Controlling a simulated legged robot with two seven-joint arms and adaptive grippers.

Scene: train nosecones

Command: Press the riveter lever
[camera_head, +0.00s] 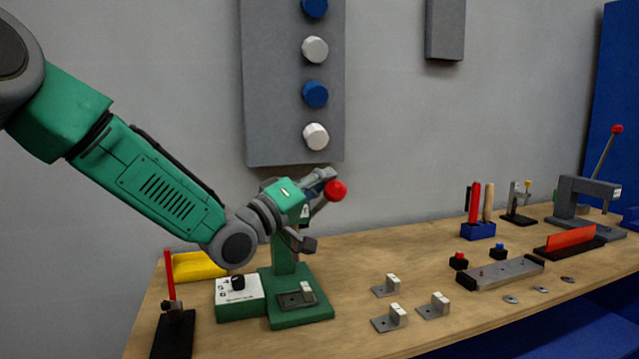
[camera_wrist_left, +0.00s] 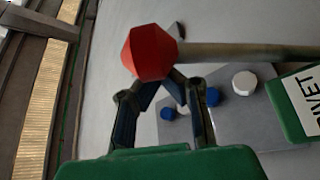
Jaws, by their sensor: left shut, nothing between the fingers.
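The riveter is a green press standing on a green base (camera_head: 300,318) at the left of the workbench. Its lever ends in a red ball knob (camera_head: 335,190), raised at the upper right of the press. In the left wrist view the red knob (camera_wrist_left: 149,52) and its rod (camera_wrist_left: 240,51) cross in front of the fingertips. My left gripper (camera_head: 325,175) is shut and empty, close beside the knob; I cannot tell whether they touch. My left wrist hides part of the riveter. My right gripper is not in view.
A control box with a black dial (camera_head: 240,298) stands left of the riveter base. Small metal brackets (camera_head: 390,318) lie to its right. A blue tool holder (camera_head: 478,231) and a grey press (camera_head: 583,190) stand farther right. A wall panel (camera_head: 280,90) hangs behind.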

